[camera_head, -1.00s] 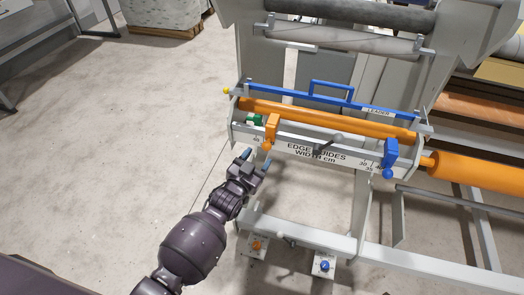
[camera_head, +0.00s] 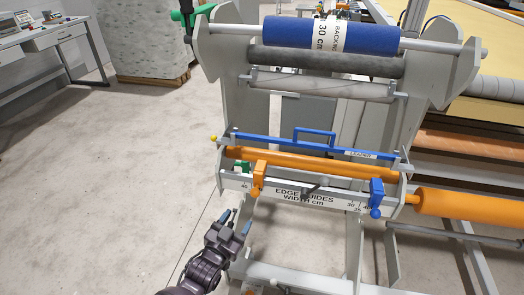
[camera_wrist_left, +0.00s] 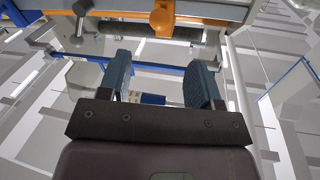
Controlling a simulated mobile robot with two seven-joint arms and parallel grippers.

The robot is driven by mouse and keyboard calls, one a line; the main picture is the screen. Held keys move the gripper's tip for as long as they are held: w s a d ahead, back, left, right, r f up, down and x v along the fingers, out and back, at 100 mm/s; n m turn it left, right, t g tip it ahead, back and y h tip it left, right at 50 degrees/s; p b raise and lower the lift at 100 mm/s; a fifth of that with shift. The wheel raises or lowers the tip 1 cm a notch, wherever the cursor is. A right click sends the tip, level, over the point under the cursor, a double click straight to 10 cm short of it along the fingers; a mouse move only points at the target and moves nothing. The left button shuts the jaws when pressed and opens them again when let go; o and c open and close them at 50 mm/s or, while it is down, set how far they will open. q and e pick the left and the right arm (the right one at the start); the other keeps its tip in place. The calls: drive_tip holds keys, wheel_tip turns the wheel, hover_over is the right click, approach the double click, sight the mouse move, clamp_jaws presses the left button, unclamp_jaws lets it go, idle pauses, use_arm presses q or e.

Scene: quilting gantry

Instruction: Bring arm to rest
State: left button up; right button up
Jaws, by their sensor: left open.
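My left gripper (camera_head: 236,222) is in the lower left-middle of the head view, below and to the left of the edge-guide rail. Its two blue-grey fingers are apart with nothing between them. In the left wrist view the left gripper (camera_wrist_left: 164,82) also shows open and empty, with the orange edge guide (camera_wrist_left: 162,18) beyond the fingertips. In the head view the orange guide (camera_head: 259,177) and the blue guide (camera_head: 376,195) sit on the rail (camera_head: 305,196) labelled "EDGE GUIDES WIDTH cm". The gripper touches neither. My right gripper is out of view.
The gantry frame (camera_head: 232,85) carries an orange roller (camera_head: 310,162), a blue leader bar (camera_head: 318,146) and a blue roll (camera_head: 290,34) marked 30 cm. A desk (camera_head: 45,40) and a wrapped pallet (camera_head: 135,40) stand at the back left. The floor (camera_head: 110,170) on the left is clear.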

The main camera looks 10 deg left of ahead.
use_arm(q)
drive_tip(key=s+a+n+g+y+p, duration=0.1)
drive_tip(key=s+a, duration=0.4)
drive_tip(key=s, duration=0.8)
drive_tip(key=s+a+f+n+g+y+p, duration=0.1)
drive_tip(key=s+a+g, duration=0.4)
drive_tip(key=s, duration=0.8)
drive_tip(key=shift+s+a+n+g+y+p, duration=0.2)
drive_tip(key=shift+a+n+g+y+p, duration=0.15)
drive_tip(key=shift+n+y+p, duration=0.55)
drive_tip(key=shift+f, duration=0.1)
